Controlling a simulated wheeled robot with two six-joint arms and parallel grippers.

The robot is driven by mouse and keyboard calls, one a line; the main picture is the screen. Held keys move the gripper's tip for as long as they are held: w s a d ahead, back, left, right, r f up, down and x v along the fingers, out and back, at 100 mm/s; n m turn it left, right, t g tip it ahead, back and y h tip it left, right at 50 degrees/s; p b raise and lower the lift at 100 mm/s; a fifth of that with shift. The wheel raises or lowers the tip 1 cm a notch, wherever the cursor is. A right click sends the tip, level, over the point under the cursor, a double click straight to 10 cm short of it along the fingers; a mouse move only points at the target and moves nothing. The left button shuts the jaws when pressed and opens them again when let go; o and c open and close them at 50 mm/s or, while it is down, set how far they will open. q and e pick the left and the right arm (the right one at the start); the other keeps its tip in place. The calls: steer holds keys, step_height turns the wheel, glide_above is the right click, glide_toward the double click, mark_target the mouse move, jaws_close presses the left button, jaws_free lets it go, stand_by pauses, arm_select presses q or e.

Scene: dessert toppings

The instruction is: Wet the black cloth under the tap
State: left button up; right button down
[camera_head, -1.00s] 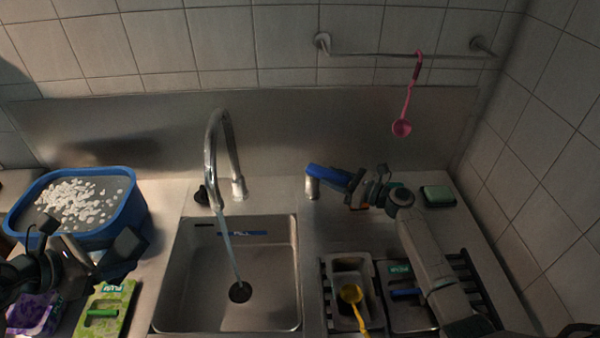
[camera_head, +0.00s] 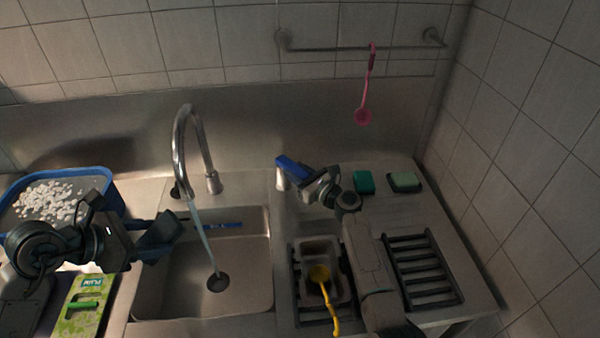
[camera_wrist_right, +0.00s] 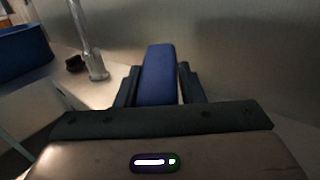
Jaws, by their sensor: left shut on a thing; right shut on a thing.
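The tap (camera_head: 192,150) is a curved chrome spout, and water (camera_head: 206,245) runs from it into the sink (camera_head: 255,290). My left gripper (camera_head: 150,238) is over the sink's left side, left of the stream. It is shut on the dark, flat-looking black cloth (camera_head: 162,230). Dark gripper and dark cloth are hard to tell apart. The cloth is apart from the water. My right gripper (camera_head: 312,183) is shut on the blue tap lever (camera_head: 290,168), right of the spout. The blue lever also fills the jaws in the right wrist view (camera_wrist_right: 158,80).
A blue tub (camera_head: 103,185) of white pieces stands left, behind my left arm. A green packet (camera_head: 80,305) lies front left. A tray (camera_head: 320,248) with a yellow ladle (camera_head: 325,290) is right of the sink, beside a black rack (camera_head: 422,270). A pink ladle (camera_head: 368,90) hangs behind.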

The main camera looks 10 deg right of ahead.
steer(key=c, duration=0.9)
jaws_free()
steer(key=shift+w, duration=0.1)
steer(key=shift+c, duration=0.2)
arm_select(q)
step_height(320, 180, down, 2)
steer(key=shift+f+b, duration=0.2)
steer(key=shift+b, duration=1)
arm_select(e)
steer(key=v, duration=1.2)
